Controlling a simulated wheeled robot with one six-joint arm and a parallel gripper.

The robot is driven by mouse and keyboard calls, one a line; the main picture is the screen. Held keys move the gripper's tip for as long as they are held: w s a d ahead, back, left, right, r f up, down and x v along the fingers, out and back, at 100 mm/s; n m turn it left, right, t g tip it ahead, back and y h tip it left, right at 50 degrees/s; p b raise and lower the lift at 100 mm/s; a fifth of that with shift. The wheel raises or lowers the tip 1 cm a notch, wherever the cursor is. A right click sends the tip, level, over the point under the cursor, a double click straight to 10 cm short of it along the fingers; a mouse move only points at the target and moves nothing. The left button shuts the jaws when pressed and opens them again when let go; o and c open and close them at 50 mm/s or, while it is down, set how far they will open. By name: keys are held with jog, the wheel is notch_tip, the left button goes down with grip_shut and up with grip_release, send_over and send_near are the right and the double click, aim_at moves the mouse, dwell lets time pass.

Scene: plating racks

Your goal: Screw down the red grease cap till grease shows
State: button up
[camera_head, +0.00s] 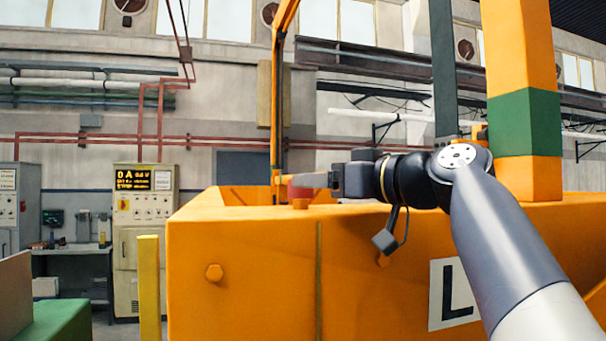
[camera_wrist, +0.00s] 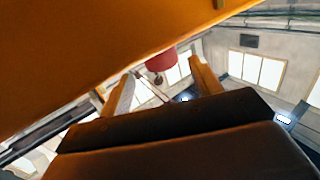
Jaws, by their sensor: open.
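The red grease cap (camera_head: 299,192) sits on a short orange stub at the top edge of the big orange housing (camera_head: 240,260). In the wrist view the red cap (camera_wrist: 161,60) shows beyond and between the two fingers, close to the housing's edge. My gripper (camera_head: 305,180) reaches in from the right at about the cap's height, and one finger partly overlaps the cap in the head view. In the wrist view the fingers of my gripper (camera_wrist: 162,82) are spread, with a gap between them. I cannot tell whether either finger touches the cap. I make out no grease.
An orange post with a green band (camera_head: 525,120) rises at the right, behind my arm. A thin orange upright (camera_head: 277,110) stands behind the cap. A yellow post (camera_head: 149,285) and a control cabinet (camera_head: 145,240) stand at the left. Open air lies left of the cap.

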jog(key=shift+p+x, duration=0.7)
jog(key=shift+x, duration=1.65)
jog(key=shift+s, duration=0.1)
